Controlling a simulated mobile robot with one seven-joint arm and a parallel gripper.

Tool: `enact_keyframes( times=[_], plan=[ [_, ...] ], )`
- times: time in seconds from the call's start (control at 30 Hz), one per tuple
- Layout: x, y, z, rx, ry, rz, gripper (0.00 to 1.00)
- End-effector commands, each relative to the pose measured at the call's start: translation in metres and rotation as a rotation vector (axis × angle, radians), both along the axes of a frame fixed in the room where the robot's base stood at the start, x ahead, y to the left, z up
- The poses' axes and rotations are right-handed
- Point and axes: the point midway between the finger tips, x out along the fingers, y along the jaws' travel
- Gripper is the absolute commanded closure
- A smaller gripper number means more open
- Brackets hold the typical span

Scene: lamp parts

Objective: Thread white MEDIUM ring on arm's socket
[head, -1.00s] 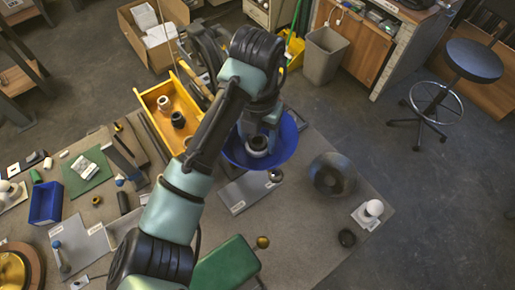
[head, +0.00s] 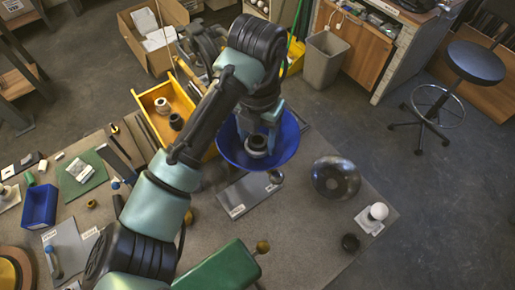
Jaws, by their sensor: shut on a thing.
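My gripper (head: 259,128) points down into the blue bowl-shaped shade (head: 229,146), near its middle. It is shut on a small pale piece, probably the white medium ring (head: 257,138), mostly hidden by the fingers. A dark round piece, which looks like the arm's socket (head: 257,152), shows just below it inside the shade. I cannot tell whether the ring is around the socket or only above it. Another white ring (head: 162,105) and a black ring (head: 177,121) lie in the yellow tray (head: 144,97) to the left.
A grey plate (head: 238,205) lies in front of the shade. Table between disc and green block is mostly clear.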

Motion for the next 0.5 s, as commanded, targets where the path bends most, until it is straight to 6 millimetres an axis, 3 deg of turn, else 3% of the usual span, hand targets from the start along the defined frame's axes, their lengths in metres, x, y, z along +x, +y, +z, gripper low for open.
enact_keyframes(
  times=[0.37,0.4,0.5],
  plan=[
    [-0.0013,0.0004,-0.0056,0.003,0.006,-0.045,1.00],
    [-0.0015,0.0001,-0.0035,0.002,0.008,-0.045,0.31],
    [-0.0018,-0.0002,-0.0032,0.001,0.008,-0.045,0.13]
  ],
)
